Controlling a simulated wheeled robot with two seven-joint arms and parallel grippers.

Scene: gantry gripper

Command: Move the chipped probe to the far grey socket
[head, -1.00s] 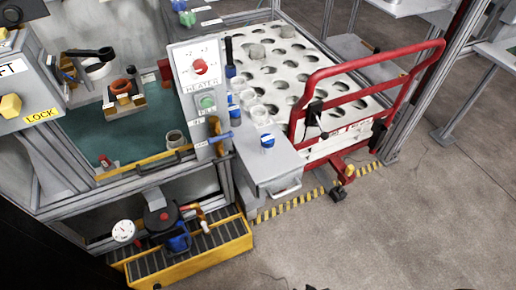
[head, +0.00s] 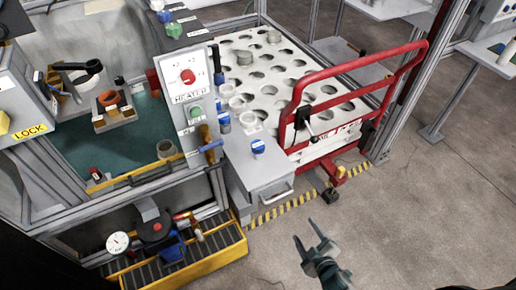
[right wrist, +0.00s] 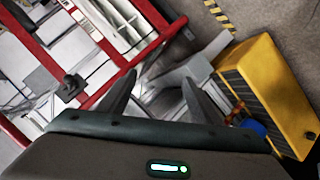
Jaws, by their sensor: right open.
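I cannot make out which thing is the chipped probe, and no grey socket can be told for sure. A blue-capped piece (head: 258,147) stands on the small grey bench (head: 262,174). More blue pieces (head: 224,121) stand in a row beside the heater panel (head: 188,77). The white plate with many round holes (head: 294,62) lies behind the red rail. My right gripper (head: 304,230) is open and empty, over the floor in front of the grey bench. In the right wrist view its fingers (right wrist: 158,77) are apart with nothing between them. My left gripper is out of view.
A red tubular rail (head: 352,66) stands along the plate's right side. A yellow ribbed box (head: 195,262) sits low at front left and also shows in the right wrist view (right wrist: 283,100). The green-floored cabinet (head: 130,150) is at left.

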